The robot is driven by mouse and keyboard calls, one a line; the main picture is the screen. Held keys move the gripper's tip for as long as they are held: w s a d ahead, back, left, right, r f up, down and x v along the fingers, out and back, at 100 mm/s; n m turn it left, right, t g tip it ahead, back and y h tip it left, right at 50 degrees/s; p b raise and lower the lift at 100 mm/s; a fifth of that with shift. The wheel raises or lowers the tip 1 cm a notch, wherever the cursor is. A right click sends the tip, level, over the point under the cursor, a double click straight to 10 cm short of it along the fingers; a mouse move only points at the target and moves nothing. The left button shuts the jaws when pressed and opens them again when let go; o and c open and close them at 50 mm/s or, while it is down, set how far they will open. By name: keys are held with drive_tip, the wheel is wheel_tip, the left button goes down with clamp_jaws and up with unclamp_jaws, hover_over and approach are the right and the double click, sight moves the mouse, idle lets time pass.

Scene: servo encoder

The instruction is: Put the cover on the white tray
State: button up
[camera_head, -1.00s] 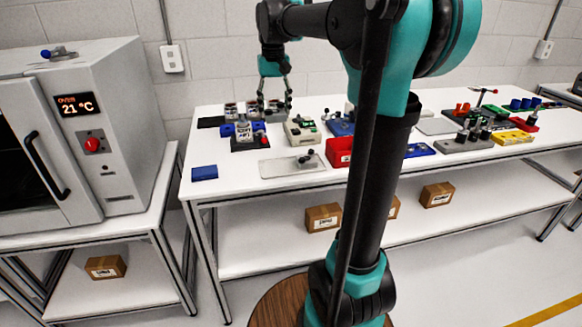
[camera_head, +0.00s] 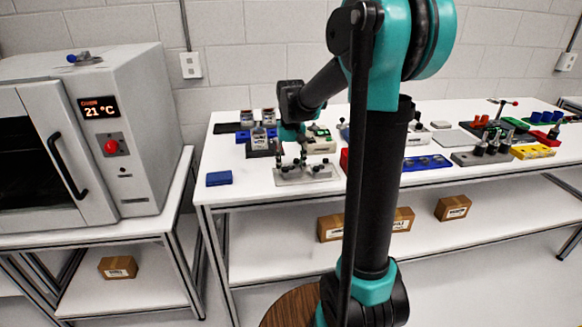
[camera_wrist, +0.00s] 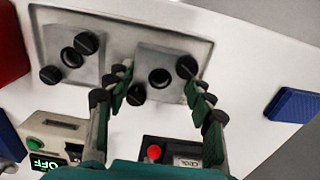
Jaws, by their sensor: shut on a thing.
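The white tray (camera_wrist: 118,20) is a shallow pale plate; it also shows near the table's front edge in the head view (camera_head: 325,179). A grey square piece (camera_wrist: 90,38) with a dark round centre and two black knobs sits on its left part in the wrist view. My gripper (camera_wrist: 157,72) is shut on a similar grey square piece, which I take as the cover (camera_wrist: 152,62), with black knobs at its corners. It is over the tray's right part; I cannot tell whether it touches the tray. In the head view my gripper (camera_head: 290,164) points down there.
A blue box (camera_wrist: 293,105) lies to the right in the wrist view. A device reading OFF (camera_wrist: 50,145) and a red-button device (camera_wrist: 165,150) are near my gripper's base. A red bin (camera_wrist: 10,40) is at the left edge. Bare tabletop lies between the tray and blue box.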

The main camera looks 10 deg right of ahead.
drive_tip(key=shift+f, duration=0.35)
drive_tip(key=o, duration=1.1)
drive_tip(key=shift+f, duration=0.1)
drive_tip(key=shift+o, duration=0.2)
wheel_tip(320, 180, up, 12)
drive_tip(key=s+d+f+t, duration=0.2)
drive_tip(key=s+f, duration=0.8)
drive_tip(key=s, duration=0.1)
drive_tip(key=s+d+f+t, duration=0.2)
drive_tip(key=s+d+f, duration=0.1)
drive_tip(key=s+f, duration=0.8)
drive_tip(key=shift+f, duration=0.15)
